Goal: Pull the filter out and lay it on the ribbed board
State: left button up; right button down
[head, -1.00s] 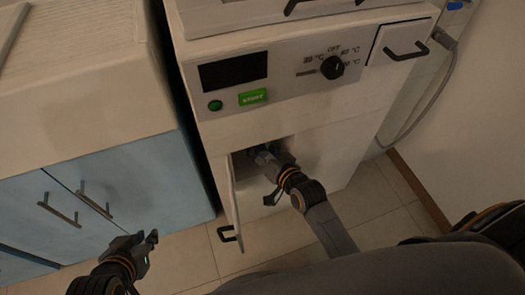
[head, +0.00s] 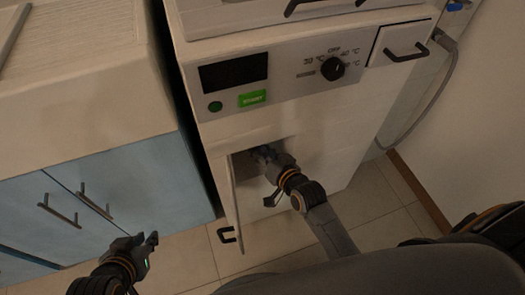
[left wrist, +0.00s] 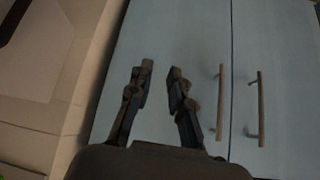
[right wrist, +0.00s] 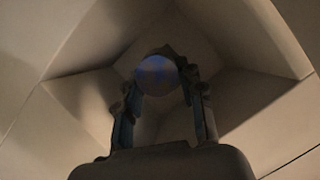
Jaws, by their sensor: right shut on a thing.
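The filter shows as a round blue knob (right wrist: 157,72) at the back of a recess in the right wrist view. My right gripper (right wrist: 160,82) has a finger on each side of it and is shut on it. In the head view my right gripper (head: 264,154) reaches into the open compartment low on the white machine, and the filter is mostly hidden there. My left gripper (head: 143,242) is open and empty, in front of the blue cabinet; its spread fingers show in the left wrist view (left wrist: 160,72). I cannot make out the ribbed board for certain.
The white machine (head: 330,115) has a small open flap (head: 227,200) left of the compartment. Blue cabinet doors (head: 120,185) with bar handles stand at the left under a pale worktop (head: 80,80). A grey hose (head: 432,95) hangs at the right.

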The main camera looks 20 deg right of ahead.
pick_arm(q)
jog(key=shift+s, duration=0.2)
pick_arm(e)
jog(key=shift+s, duration=0.15)
pick_arm(q)
jog(key=shift+s+a+f+g, duration=0.35)
jog(key=shift+s+g, duration=0.15)
jog(key=shift+s, duration=0.1)
pick_arm(e)
jog(key=shift+s, duration=0.25)
pick_arm(q)
jog(key=shift+s, duration=0.1)
pick_arm(e)
jog(key=shift+s+p, duration=0.4)
jog(key=shift+s, duration=0.05)
pick_arm(q)
jog(key=shift+s+a+f+g+y, duration=0.1)
jog(key=shift+s+a+f+g, duration=0.15)
jog(key=shift+s, duration=0.3)
jog(key=shift+s+a+f+g+y, duration=0.15)
jog(key=shift+s+g, duration=0.2)
jog(key=shift+s, duration=0.2)
jog(key=shift+s+a+f+g+y, duration=0.1)
jog(key=shift+s+f+g, duration=0.15)
jog(key=shift+s, duration=0.3)
pick_arm(e)
jog(key=shift+s, duration=0.2)
